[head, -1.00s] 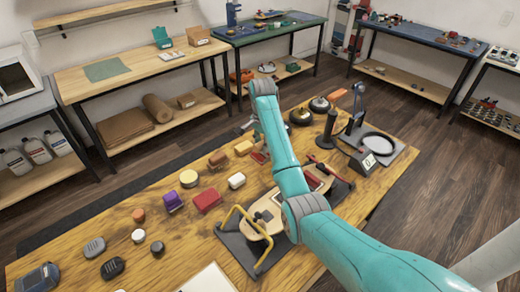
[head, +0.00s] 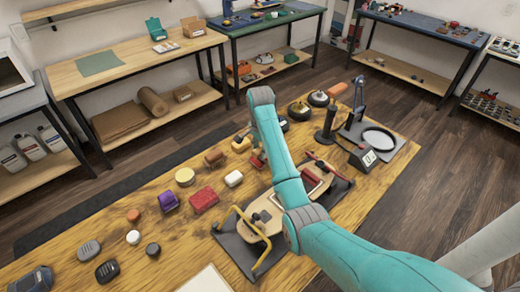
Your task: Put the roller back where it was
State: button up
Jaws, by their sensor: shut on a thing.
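My teal arm reaches over the wooden bench (head: 75,240) from the lower right. Its far end bends down behind its own links, so my gripper and anything in it are hidden. I cannot single out the roller with certainty. An orange piece (head: 337,90) lies at the far end of the bench, near two dark round pieces, one nearer (head: 299,110) and one farther (head: 318,98). The wooden board (head: 267,212) lies in a dark fixture with a yellow clamp handle (head: 250,228), partly covered by my arm.
A purple block (head: 168,201), a red block (head: 204,199) and several small pieces stand left of the fixture. A black upright post (head: 326,124), a ring stand (head: 380,139) and a small display box (head: 363,156) stand at the right.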

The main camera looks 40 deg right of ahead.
jog(key=shift+f, duration=0.25)
jog(key=shift+s+f, duration=0.1)
jog(key=shift+f, duration=0.2)
grip_shut()
jog(key=o, duration=1)
grip_release()
